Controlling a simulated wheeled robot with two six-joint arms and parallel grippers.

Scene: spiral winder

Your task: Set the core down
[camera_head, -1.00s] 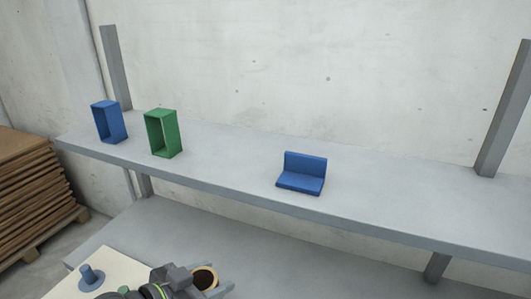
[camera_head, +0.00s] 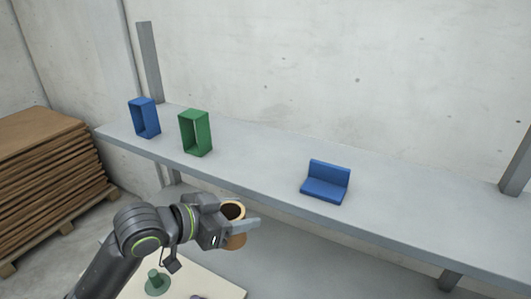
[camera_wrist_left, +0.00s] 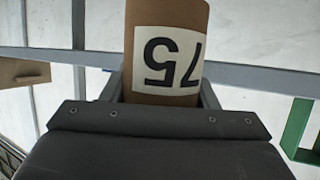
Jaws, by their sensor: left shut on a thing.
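My left gripper (camera_head: 238,222) is shut on the core (camera_head: 235,241), a brown cardboard tube with a dark hollow opening at its top. In the head view the core is held in front of the shelf's front edge, apart from it. In the left wrist view the core (camera_wrist_left: 165,20) stands between the fingers, with a white label bearing the number 75, seen upside down. The grey shelf (camera_head: 260,150) runs across the head view. My right gripper is in neither view.
A blue open box (camera_head: 144,118), a green open box (camera_head: 196,133) and a blue L-shaped holder (camera_head: 325,182) stand on the shelf. Below is a pale board with a green peg (camera_head: 155,282). Stacked brown sheets (camera_head: 45,165) are at left. Shelf room between green box and holder is clear.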

